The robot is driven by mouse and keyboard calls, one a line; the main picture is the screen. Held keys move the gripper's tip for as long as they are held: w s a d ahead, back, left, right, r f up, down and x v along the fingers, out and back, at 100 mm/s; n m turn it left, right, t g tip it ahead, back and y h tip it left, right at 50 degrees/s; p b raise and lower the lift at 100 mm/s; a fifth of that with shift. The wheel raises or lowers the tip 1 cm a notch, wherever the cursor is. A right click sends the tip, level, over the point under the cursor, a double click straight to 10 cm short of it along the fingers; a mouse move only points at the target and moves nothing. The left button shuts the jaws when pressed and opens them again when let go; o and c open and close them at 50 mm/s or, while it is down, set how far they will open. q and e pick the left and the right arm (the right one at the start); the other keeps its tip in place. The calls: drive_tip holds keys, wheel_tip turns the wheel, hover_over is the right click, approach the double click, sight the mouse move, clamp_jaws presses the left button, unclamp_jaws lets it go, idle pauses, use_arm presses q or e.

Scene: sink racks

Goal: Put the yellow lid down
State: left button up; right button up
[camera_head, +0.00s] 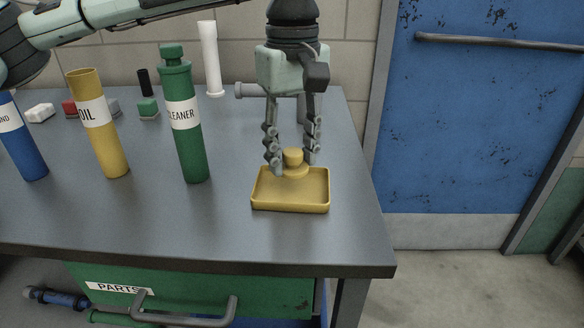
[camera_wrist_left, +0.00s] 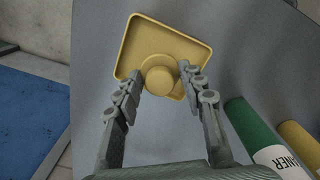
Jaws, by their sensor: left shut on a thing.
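The yellow lid (camera_head: 293,158) has a round knob on a wider disc. It also shows in the left wrist view (camera_wrist_left: 158,79). My left gripper (camera_head: 292,162) points down, with its two fingers on either side of the lid, shut on it. The lid is at the back edge of a shallow yellow tray (camera_head: 290,206), overlapping the rim in both views. I cannot tell whether it touches the tray. The tray lies flat on the table and looks empty; it also shows in the left wrist view (camera_wrist_left: 128,48). My right gripper is not in view.
A yellow oil bottle (camera_head: 111,150) with an open top, a green cleaner bottle (camera_head: 188,150) and a blue bottle (camera_head: 22,150) stand left on the grey table (camera_head: 230,225). A white cylinder (camera_head: 211,60) stands behind. The table's right edge is close to the tray.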

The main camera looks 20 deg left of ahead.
sight(292, 170)
use_arm(q)
wheel_tip(292, 170, down, 4)
drive_tip(key=shift+r, duration=0.25)
drive_tip(key=shift+f, duration=0.15)
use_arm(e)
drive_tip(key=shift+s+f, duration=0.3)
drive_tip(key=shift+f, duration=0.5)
use_arm(q)
drive_tip(key=shift+f, duration=0.1)
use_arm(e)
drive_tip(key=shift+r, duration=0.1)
use_arm(q)
drive_tip(key=o, duration=0.5)
drive_tip(key=shift+o, duration=1.4)
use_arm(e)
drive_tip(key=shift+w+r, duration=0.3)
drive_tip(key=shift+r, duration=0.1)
